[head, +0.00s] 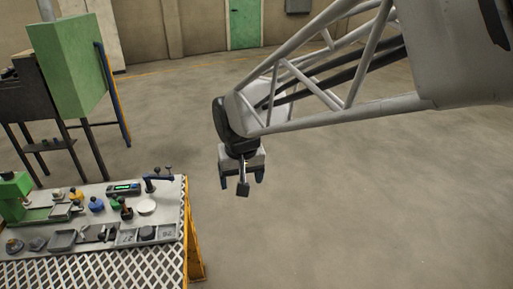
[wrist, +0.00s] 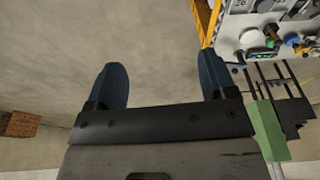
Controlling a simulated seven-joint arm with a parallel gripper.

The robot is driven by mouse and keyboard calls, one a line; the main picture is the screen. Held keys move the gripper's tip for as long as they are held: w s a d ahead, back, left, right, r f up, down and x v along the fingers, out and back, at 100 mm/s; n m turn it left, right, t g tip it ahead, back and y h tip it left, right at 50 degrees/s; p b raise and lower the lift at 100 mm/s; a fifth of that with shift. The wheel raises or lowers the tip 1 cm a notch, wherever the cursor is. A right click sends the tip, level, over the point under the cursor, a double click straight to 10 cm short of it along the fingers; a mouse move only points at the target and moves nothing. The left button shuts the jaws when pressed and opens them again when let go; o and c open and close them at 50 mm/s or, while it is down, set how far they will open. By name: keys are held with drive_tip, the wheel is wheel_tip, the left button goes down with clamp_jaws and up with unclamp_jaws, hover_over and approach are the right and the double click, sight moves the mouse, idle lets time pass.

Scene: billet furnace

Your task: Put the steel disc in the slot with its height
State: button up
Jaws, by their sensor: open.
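My gripper (head: 243,181) hangs over open floor to the right of the workbench, clear of everything on it. In the wrist view its two blue fingers are spread apart, with nothing between them (wrist: 162,78). A dark round piece (head: 147,233) sits in a grey slotted tray (head: 127,237) near the bench's right front. Other dark, low pieces (head: 38,243) lie at the front left. I cannot tell which of these is the steel disc. Any height marks on the slots are too small to read.
The bench (head: 172,192) also carries a device with a green display (head: 124,188), a dark-handled tool (head: 157,180), a pale round dish (head: 147,206), coloured knobbed pieces (head: 96,204) and a green machine (head: 14,190). A green cabinet (head: 68,65) stands behind. The floor at right is clear.

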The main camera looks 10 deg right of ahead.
drive_tip(key=s+d, duration=0.5)
drive_tip(key=s, duration=0.3)
drive_tip(key=s+d+r, duration=0.1)
drive_tip(key=s+d, duration=0.5)
drive_tip(key=s, duration=0.3)
drive_tip(key=shift+s+r+m, duration=0.2)
drive_tip(key=shift+r+m, duration=0.1)
drive_tip(key=shift+m, duration=0.1)
